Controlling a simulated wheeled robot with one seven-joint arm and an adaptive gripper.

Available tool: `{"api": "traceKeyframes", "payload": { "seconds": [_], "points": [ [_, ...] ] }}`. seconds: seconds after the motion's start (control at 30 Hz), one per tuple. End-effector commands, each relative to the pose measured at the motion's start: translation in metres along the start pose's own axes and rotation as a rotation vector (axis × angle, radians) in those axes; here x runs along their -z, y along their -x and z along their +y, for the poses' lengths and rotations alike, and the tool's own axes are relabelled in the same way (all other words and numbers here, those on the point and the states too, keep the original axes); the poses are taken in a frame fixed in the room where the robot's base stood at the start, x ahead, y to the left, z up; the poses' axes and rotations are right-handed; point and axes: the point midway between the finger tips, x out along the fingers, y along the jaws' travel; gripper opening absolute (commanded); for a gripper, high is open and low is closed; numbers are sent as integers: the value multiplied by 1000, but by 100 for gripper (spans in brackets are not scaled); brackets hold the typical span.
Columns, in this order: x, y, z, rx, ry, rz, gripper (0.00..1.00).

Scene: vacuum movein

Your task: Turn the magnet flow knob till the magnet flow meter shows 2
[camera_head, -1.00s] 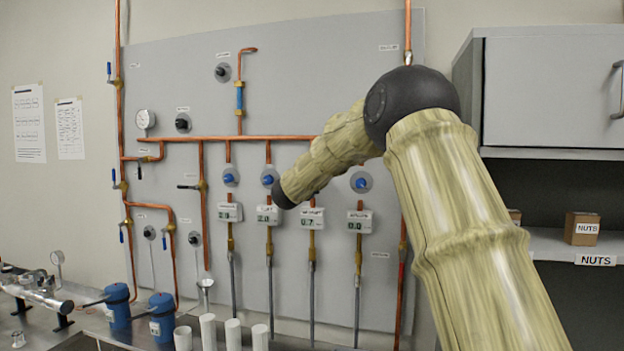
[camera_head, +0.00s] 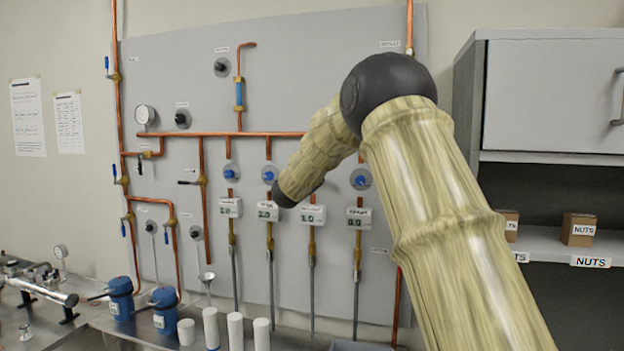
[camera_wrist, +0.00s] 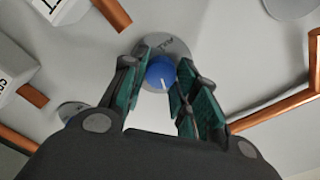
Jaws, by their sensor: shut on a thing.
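My gripper (camera_wrist: 163,62) is shut on a blue knob (camera_wrist: 160,72) with a white pointer line, its fingers on either side. In the head view this knob and my gripper are hidden behind my arm. The knob appears to belong to the third flow meter (camera_head: 312,216) from the left, which reads about 1.0. Its label is too small to read surely. A meter box with a "1" (camera_wrist: 52,8) is cut off at the top left of the wrist view.
The meters beside it read about 2.0 (camera_head: 230,208), 2.0 (camera_head: 268,212) and 0.0 (camera_head: 359,219). Other blue knobs (camera_head: 269,174) (camera_head: 361,180) are close by. Copper pipes (camera_head: 235,135) cross the grey panel. A cabinet (camera_head: 555,95) stands right; white cylinders (camera_head: 235,330) stand below.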

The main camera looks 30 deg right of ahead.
Motion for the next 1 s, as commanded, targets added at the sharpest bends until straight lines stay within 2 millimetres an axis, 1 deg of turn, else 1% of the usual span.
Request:
{"api": "traceKeyframes", "payload": {
  "seconds": [0.03,0.3,0.33,0.43,0.8,0.87,1.0],
  "points": [
    [-3,0,3,-3,3,-4,6],
    [-3,0,4,-4,2,-4,6],
    [-3,0,4,-4,2,-4,33],
    [-3,0,3,-4,2,-4,51],
    [-1,2,1,-1,1,-2,51],
    [-1,6,1,-1,1,-2,51],
    [-1,22,0,-1,0,-2,51]
  ]
}}
